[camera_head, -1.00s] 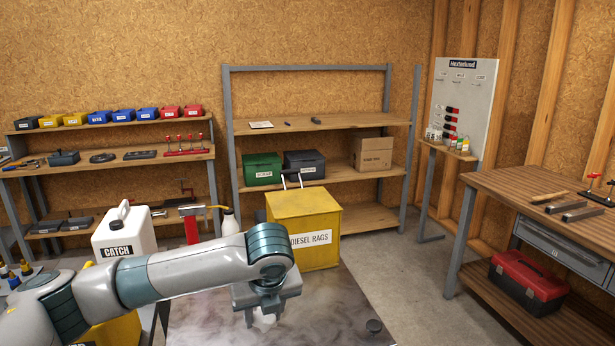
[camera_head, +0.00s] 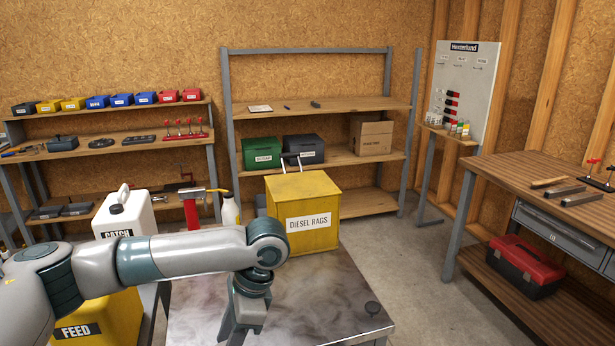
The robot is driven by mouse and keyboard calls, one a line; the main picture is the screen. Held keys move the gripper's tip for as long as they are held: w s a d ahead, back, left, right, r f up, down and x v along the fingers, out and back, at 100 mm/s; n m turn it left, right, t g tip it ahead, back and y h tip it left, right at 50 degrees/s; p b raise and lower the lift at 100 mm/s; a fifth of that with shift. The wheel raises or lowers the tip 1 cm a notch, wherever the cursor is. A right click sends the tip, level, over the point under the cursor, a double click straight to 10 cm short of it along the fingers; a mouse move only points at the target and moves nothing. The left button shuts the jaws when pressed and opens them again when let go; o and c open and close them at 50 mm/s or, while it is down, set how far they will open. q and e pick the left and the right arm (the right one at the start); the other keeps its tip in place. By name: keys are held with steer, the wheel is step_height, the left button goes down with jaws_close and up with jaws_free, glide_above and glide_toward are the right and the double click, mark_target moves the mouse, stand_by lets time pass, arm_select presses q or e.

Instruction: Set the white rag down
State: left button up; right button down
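My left gripper (camera_head: 241,328) points down over the front of the metal table (camera_head: 335,300), low in the picture. Its fingertips are at or below the bottom edge, so I cannot tell whether it is open or shut. I cannot make out the white rag in the current view; the gripper or the picture's edge may hide it. My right gripper is not in view.
A yellow DIESEL RAGS bin (camera_head: 307,212) stands at the table's back edge. A white CATCH jug (camera_head: 125,214) and a yellow FEED container (camera_head: 100,318) are at the left. The tabletop's right part is clear.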

arm_select(q)
steer(key=s+a+n+g+h, duration=0.3)
steer(key=s+n, duration=0.6)
steer(key=n, duration=0.5)
steer(key=shift+a+n+h, duration=0.3)
steer(key=shift+a+h, duration=0.4)
steer(key=shift+a, duration=0.3)
steer(key=shift+d, duration=0.1)
